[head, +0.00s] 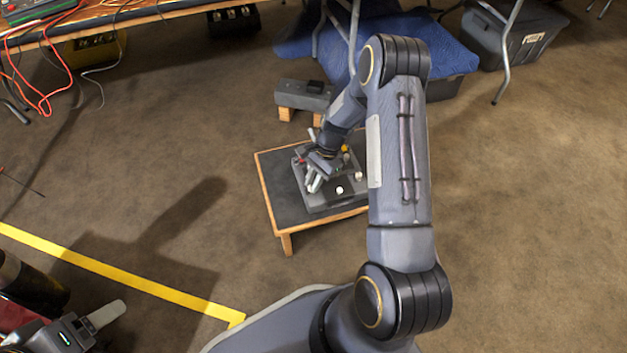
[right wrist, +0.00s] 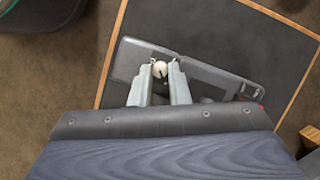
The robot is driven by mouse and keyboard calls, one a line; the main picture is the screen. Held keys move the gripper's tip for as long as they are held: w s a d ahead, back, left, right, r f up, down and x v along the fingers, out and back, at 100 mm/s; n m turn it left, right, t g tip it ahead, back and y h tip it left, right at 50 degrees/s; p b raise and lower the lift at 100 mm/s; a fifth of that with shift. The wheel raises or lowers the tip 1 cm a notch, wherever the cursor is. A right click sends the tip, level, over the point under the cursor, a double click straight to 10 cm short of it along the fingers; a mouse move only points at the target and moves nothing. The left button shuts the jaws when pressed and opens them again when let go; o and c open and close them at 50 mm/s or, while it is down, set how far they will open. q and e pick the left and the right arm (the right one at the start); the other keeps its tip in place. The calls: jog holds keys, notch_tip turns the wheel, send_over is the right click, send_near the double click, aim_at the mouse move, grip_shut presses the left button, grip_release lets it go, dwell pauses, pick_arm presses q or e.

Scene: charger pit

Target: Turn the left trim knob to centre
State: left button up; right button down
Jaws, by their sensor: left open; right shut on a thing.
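A grey control panel (head: 325,204) lies on a low, dark-topped wooden stand. My right gripper (head: 314,184) reaches down to the panel's left part in the head view. In the right wrist view, its fingers (right wrist: 160,72) are shut on a pale round knob (right wrist: 160,69) with a dark pointer mark. The gripper hides this knob in the head view. A white knob (head: 339,190) and another pale knob (head: 358,176) show to the right of the gripper, apart from it. My left gripper (head: 106,315) is open and empty at the lower left, far from the panel.
The stand (head: 273,196) has a raised wooden edge. A grey box (head: 305,95) on wooden blocks stands behind it. A red part (head: 299,161) and a yellow part (head: 345,148) sit on the panel near my gripper. Yellow tape (head: 120,273) crosses open floor on the left.

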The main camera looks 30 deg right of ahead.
jog(key=shift+w+n+g+p, duration=0.15)
jog(key=shift+n+g+p, duration=0.3)
jog(key=shift+n, duration=0.55)
jog(key=n, duration=0.2)
jog(key=shift+w+a+n+g+h+p, duration=0.1)
jog(key=shift+n+g+h+p, duration=0.2)
jog(key=shift+g+h, duration=0.1)
jog(key=n, duration=0.2)
jog(key=n+g+h, duration=0.1)
jog(key=n, duration=0.2)
jog(key=shift+w+a+p, duration=0.15)
jog(key=shift+w+p, duration=0.05)
jog(key=shift+p, duration=0.15)
jog(key=shift+n+h, duration=0.3)
jog(key=c, duration=1.4)
grip_release()
jog(key=shift+o, duration=0.2)
jog(key=p+v, duration=0.2)
jog(key=v, duration=0.6)
jog(key=shift+p, duration=0.3)
